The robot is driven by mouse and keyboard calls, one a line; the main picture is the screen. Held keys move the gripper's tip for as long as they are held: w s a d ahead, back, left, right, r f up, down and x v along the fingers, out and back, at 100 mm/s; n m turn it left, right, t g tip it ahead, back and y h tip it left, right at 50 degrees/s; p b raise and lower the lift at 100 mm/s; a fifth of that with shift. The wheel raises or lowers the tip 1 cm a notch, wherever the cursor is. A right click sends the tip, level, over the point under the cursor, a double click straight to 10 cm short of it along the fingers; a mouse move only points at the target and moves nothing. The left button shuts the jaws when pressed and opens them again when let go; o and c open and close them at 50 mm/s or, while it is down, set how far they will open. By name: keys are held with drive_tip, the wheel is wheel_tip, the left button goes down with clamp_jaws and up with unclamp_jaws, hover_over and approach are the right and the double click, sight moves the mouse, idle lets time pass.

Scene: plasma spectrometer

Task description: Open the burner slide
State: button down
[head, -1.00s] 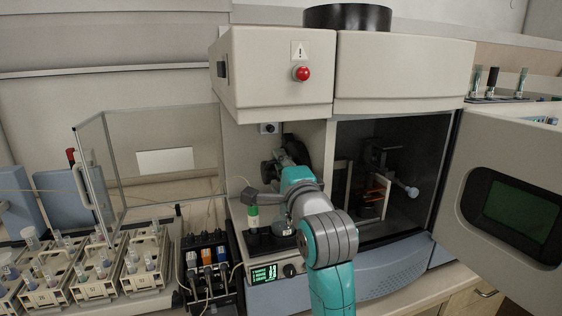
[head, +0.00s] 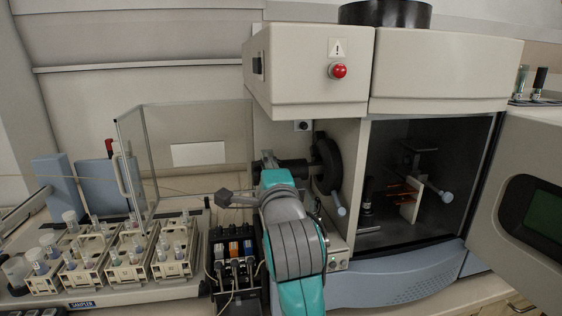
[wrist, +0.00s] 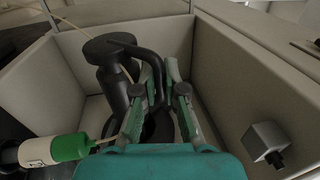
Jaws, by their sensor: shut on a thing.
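The burner assembly, which I take to be the slide, is a black cylinder (head: 293,168) joined to a large black ring (head: 329,166) at the left wall of the open instrument bay. A pale-blue handle (head: 341,211) hangs below the ring. In the wrist view a black bottle-shaped body with a curved black tube (wrist: 153,62) lies in a pale box-like recess. My gripper (wrist: 162,75) is shut on this tube, with a finger on each side. In the head view my arm hides the fingertips and part of the black cylinder.
A bottle with a green cap (wrist: 70,147) lies close left of my gripper in the wrist view. A grey block (wrist: 265,140) is on the right wall. The instrument door (head: 530,200) stands open at right. Sample racks (head: 125,255) fill the left bench.

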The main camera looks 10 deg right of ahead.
drive_tip(key=shift+a, duration=0.1)
drive_tip(key=c, duration=1.5)
unclamp_jaws()
drive_tip(key=s, duration=0.4)
drive_tip(key=s+f, duration=0.1)
drive_tip(key=s, duration=0.3)
drive_tip(key=s+f, duration=0.1)
drive_tip(key=s, duration=0.2)
drive_tip(key=shift+s, duration=0.4)
